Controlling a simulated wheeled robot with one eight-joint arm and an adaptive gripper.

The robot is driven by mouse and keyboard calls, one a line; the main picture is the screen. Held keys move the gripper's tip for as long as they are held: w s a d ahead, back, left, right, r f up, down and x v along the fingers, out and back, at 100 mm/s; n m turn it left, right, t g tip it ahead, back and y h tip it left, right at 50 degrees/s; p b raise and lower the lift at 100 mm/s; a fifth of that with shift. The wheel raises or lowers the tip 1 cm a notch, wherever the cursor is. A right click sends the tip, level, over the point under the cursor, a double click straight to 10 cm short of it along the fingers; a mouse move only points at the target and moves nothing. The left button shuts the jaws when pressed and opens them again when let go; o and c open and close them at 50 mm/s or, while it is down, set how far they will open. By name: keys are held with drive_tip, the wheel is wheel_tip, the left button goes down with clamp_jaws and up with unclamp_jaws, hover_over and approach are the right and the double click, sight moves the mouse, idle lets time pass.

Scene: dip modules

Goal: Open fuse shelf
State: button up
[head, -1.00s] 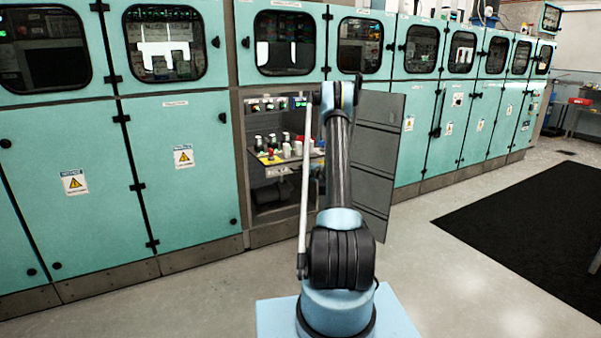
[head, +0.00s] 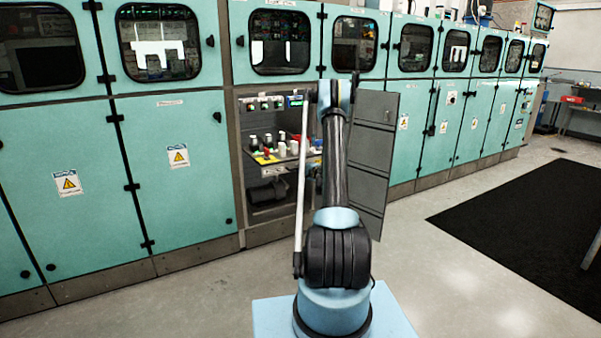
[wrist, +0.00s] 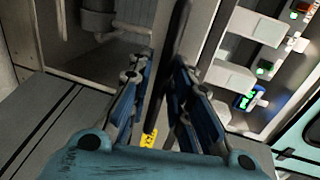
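The fuse shelf (head: 285,160) is inside the open cabinet bay in the head view, with several white and dark fuses and a red part on it. Its right end is partly hidden by my arm. How far the shelf stands out is hard to tell. In the wrist view my gripper (wrist: 162,62) has its two blue fingers spread apart. A dark, thin edge (wrist: 170,75) runs between them, close to the right finger; contact cannot be told. A small yellow label (wrist: 149,141) shows below it. In the head view my gripper is hidden behind my arm.
The grey bay door (head: 370,150) stands swung open to the right of my arm. Teal cabinets (head: 165,200) run along the wall on both sides. White switch modules (wrist: 255,25) with green lights are right of the gripper. Floor (head: 450,270) is free in front.

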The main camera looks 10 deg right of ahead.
drive_tip(key=v, duration=1.1)
drive_tip(key=shift+f, duration=0.1)
drive_tip(key=s+a+r+n+g+y, duration=0.1)
drive_tip(key=s+a+r+n+g, duration=0.25)
drive_tip(key=s+a+r, duration=0.55)
drive_tip(key=s+a+r+n+g, duration=0.2)
drive_tip(key=s+a+r+n, duration=0.1)
drive_tip(key=s, duration=0.4)
drive_tip(key=s+a+r+n+g, duration=0.1)
drive_tip(key=s+a+r+n, duration=0.1)
drive_tip(key=s+a+r, duration=0.35)
drive_tip(key=s+f+n+g+h, duration=0.2)
drive_tip(key=s+n+g, duration=0.1)
drive_tip(key=s, duration=1.7)
drive_tip(key=s+d+f+n+g+h, duration=0.1)
drive_tip(key=s+d+f+h, duration=0.1)
drive_tip(key=s, duration=0.8)
drive_tip(key=s+d+f+n+g+h, duration=0.1)
drive_tip(key=s+f, duration=0.3)
drive_tip(key=s, duration=0.6)
drive_tip(key=shift+s+d+f+n+g+h, duration=0.3)
drive_tip(key=shift+d+n+g+h, duration=0.15)
drive_tip(key=shift+n+g, duration=0.1)
